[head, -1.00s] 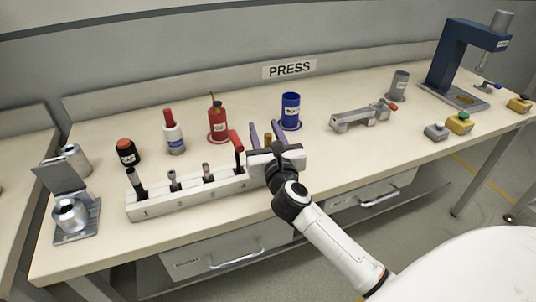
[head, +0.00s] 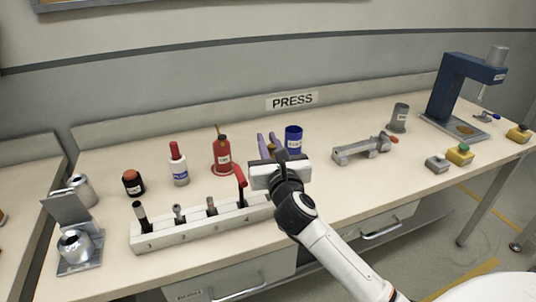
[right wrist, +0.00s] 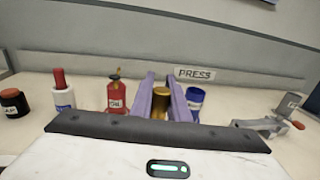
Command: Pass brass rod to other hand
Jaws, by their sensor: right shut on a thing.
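My right gripper (head: 271,145) reaches over the bench with its purple fingers pointing away from me. In the right wrist view the two fingers (right wrist: 161,98) are shut on a brass rod (right wrist: 160,103), which shows as a short golden cylinder between them. In the head view only a small bit of the rod (head: 271,148) shows above the white gripper body. The rod's lower part is hidden by the gripper body. My left gripper is in neither view.
A white numbered rack (head: 190,235) with several dark and red-handled pieces lies below left of the gripper. A red oil can (head: 222,157) and a blue can (head: 293,140) stand behind. A grey clamp (head: 360,150) and blue press (head: 450,92) are to the right.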

